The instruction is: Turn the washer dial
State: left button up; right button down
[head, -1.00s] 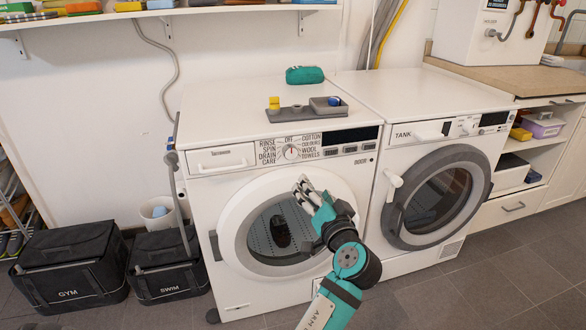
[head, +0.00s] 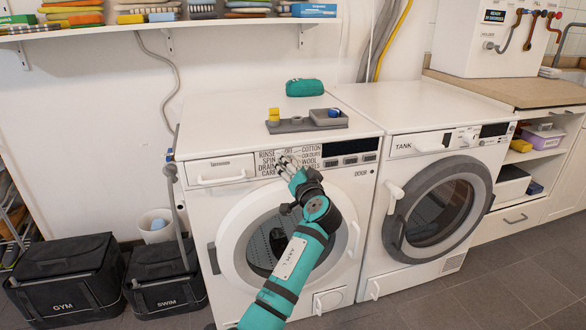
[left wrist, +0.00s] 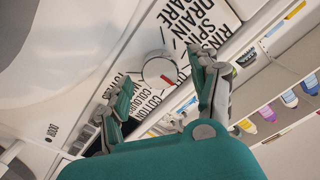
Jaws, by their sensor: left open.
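The washer (head: 190,140) on the left has a round white dial ringed by printed words such as RINSE, SPIN, DRAIN, CARE, COTTON and COLOURS. In the left wrist view the dial (left wrist: 157,68) shows clearly, with a red mark on its face. My left gripper (head: 286,163) is in front of the dial and hides most of it in the head view. In the left wrist view my left gripper (left wrist: 160,80) is open, with the dial seen between its fingers. I cannot tell whether they touch it. My right gripper is not in view.
A second machine (head: 400,178) marked TANK stands close on the right. A grey tray (head: 300,125) and a teal pouch (head: 305,88) lie on the washer top. The GYM bag (head: 65,280) and SWIM bag (head: 160,280) stand on the floor at left.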

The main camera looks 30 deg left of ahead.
pick_arm(q)
jog(key=shift+w+a, duration=0.25)
jog(key=shift+a, duration=0.05)
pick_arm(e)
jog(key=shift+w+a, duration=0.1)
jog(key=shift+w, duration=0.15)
pick_arm(q)
jog(key=c, duration=1.2)
jog(key=shift+r+m+p, duration=0.1)
jog(key=shift+m+p, duration=0.55)
jog(key=shift+m, duration=0.05)
jog(key=shift+m+p, duration=0.85)
jog(key=shift+m, duration=0.15)
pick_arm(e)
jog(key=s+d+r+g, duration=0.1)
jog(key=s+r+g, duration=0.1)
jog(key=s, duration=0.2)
pick_arm(q)
jog(key=m+p, duration=0.3)
jog(key=m, duration=0.1)
jog(key=m+p, duration=0.3)
jog(key=m, duration=0.1)
jog(key=shift+d+f, duration=0.1)
jog(key=shift+f, duration=0.15)
jog(key=shift+m, duration=0.3)
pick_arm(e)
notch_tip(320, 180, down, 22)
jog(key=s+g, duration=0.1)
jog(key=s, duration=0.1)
